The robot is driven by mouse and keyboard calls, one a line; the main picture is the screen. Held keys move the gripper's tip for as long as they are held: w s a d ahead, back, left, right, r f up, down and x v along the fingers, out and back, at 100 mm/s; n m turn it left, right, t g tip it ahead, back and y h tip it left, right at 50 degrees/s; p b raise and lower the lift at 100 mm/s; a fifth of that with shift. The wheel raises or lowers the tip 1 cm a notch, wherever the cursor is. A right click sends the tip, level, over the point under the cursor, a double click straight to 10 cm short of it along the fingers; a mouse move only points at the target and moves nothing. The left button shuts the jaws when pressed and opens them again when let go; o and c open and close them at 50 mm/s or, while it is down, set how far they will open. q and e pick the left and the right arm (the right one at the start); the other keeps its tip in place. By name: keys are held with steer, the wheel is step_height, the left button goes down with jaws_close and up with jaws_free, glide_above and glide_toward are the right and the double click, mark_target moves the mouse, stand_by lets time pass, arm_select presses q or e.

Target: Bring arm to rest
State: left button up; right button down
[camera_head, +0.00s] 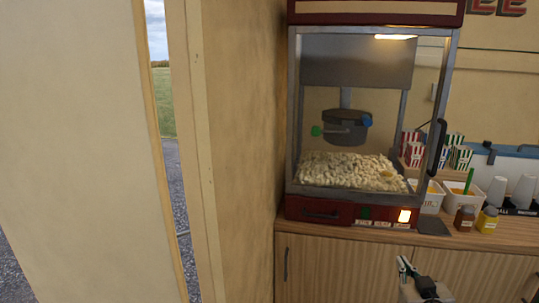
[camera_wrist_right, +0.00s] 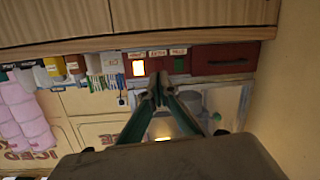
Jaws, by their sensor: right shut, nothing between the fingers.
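My right gripper (camera_head: 404,265) is low in the head view, in front of the wooden counter front and below the popcorn machine. Its fingers are shut and empty. In the right wrist view the two closed fingers (camera_wrist_right: 158,88) meet at the middle, with the popcorn machine's red base behind them. That view is turned upside down. My left gripper is not in view.
The popcorn machine (camera_head: 352,205), with popcorn (camera_head: 350,170) inside, stands on the wooden counter (camera_head: 480,241). Striped boxes (camera_head: 414,153), white tubs (camera_head: 461,195), jars (camera_head: 487,219) and cups (camera_head: 523,189) stand to its right. A beige wall (camera_head: 240,120) lies left.

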steer(key=s+a+f+n+g+y, duration=0.2)
steer(key=s+a+f, duration=0.6)
steer(key=s+f, duration=0.5)
steer(key=s+a+f+n+g+y, duration=0.2)
steer(key=s+a+f, duration=0.6)
steer(key=s+f, duration=0.4)
step_height(320, 180, down, 2)
steer(key=shift+s+a+f+n+g+y, duration=0.15)
steer(key=shift+s+f+n+g+y, duration=0.25)
steer(key=shift+y, duration=0.3)
steer(key=shift+r, duration=0.15)
